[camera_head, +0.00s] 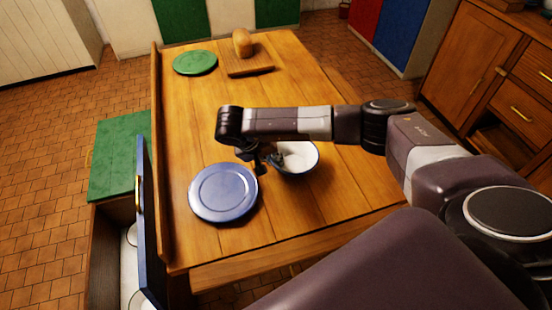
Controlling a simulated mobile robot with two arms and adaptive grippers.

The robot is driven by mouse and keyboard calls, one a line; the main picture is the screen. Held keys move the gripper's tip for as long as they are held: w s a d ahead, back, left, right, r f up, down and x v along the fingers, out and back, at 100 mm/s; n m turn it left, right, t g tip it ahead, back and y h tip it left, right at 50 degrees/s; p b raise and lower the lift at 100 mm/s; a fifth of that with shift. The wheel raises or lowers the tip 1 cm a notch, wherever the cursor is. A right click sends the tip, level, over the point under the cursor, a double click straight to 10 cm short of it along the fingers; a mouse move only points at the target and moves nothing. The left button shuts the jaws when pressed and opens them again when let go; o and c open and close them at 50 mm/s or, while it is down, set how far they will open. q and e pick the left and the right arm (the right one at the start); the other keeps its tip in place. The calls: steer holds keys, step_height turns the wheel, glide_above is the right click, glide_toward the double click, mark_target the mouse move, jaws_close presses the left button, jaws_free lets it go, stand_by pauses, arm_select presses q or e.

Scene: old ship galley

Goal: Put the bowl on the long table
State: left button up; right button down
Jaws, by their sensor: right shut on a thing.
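The bowl (302,160) is white inside with a dark blue rim and sits at the long table (330,200), right of the middle of its near half. My right gripper (268,162) is at the bowl's left rim, shut on it, with my forearm passing just behind and above. The bowl looks upright and on or very near the wooden top; I cannot tell whether it bears its full weight there. My left gripper is not in view.
A blue plate (223,192) lies just left of the bowl. A green plate (195,62) and a bread loaf (242,42) on a cutting board (250,65) are at the far end. An open drawer or cupboard (118,245) stands at the left.

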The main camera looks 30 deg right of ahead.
steer(key=shift+f, duration=0.2)
steer(key=c, duration=2.4)
jaws_free()
steer(key=shift+r, duration=0.1)
steer(key=shift+r, duration=0.15)
steer(key=shift+a+r, duration=0.2)
steer(key=shift+r, duration=0.05)
steer(key=b+v, duration=0.2)
steer(key=v, duration=0.9)
steer(key=shift+r, duration=0.2)
